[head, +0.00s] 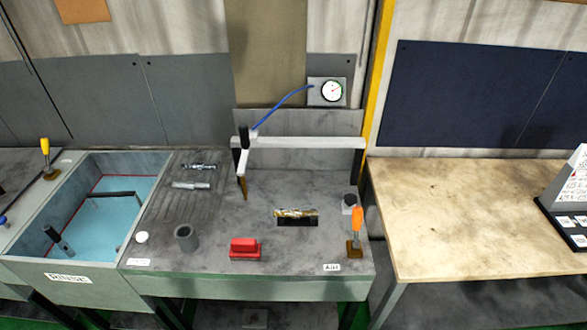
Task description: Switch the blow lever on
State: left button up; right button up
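A lever with an orange handle (357,220) stands upright on a brown base at the right front of the grey bench, beside a small white label whose text I cannot read surely. It looks like the blow lever. A second lever with a yellow handle (45,147) stands upright at the left of the rinse tank. A blue hose (283,106) runs from a round gauge (331,91) on the wall to a nozzle (243,165) hanging from a white crossbar. Neither of my grippers shows in the head view.
The grey bench (215,220) holds a red block (244,248), a grey cup (186,238), metal parts (192,185) and a part on a black holder (296,215). A water-filled rinse tank (70,268) is at left. A mostly bare wooden table (460,215) stands right.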

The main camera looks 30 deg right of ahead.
aim_at(357, 212)
jog(key=z, duration=1.65)
